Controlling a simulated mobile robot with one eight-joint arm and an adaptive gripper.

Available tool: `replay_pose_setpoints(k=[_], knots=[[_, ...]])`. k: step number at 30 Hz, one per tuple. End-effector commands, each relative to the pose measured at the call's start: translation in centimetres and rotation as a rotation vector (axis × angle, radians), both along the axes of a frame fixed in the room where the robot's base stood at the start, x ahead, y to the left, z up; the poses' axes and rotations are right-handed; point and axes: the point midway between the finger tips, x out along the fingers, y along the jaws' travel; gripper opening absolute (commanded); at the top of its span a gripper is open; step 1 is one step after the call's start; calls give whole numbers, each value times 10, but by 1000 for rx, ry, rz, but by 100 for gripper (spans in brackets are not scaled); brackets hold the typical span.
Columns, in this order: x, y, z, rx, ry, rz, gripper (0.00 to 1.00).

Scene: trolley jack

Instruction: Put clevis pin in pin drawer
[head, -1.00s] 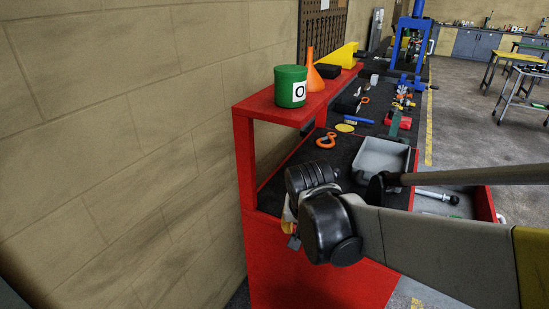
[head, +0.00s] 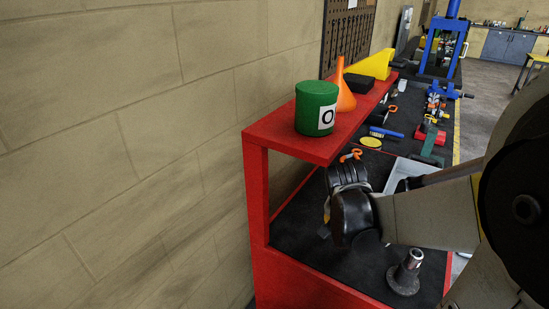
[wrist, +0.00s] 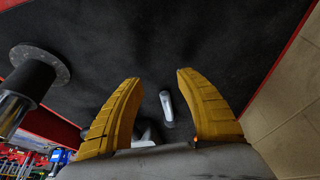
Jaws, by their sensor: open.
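A small silvery pin-like piece (wrist: 167,108), possibly the clevis pin, shows on the black mat (wrist: 215,35) in the wrist view. My gripper (wrist: 160,76) is open with its two yellow fingers on either side of that piece in the picture, and nothing is held. Whether the fingers are level with it cannot be told. Another grey piece near the gripper's base is partly hidden. I cannot make out the pin drawer.
A flanged metal cylinder (head: 405,274) stands on the mat right of my wrist; it also shows in the wrist view (wrist: 35,75). A green canister (head: 312,108) and orange funnel (head: 344,92) stand on the red shelf. A grey tray (head: 402,172) lies behind my arm.

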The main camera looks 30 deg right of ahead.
Motion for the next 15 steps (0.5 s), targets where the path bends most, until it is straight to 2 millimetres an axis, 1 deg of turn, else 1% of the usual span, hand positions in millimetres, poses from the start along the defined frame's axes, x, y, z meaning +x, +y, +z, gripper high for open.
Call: replay_pose_setpoints(k=[2, 4, 12, 15], knots=[[1, -3, -1, 0, 0, -1, 43], [5, -11, -2, 0, 0, -3, 43], [30, -59, -3, 0, 0, -2, 43], [36, -70, -2, 0, 0, -1, 43]])
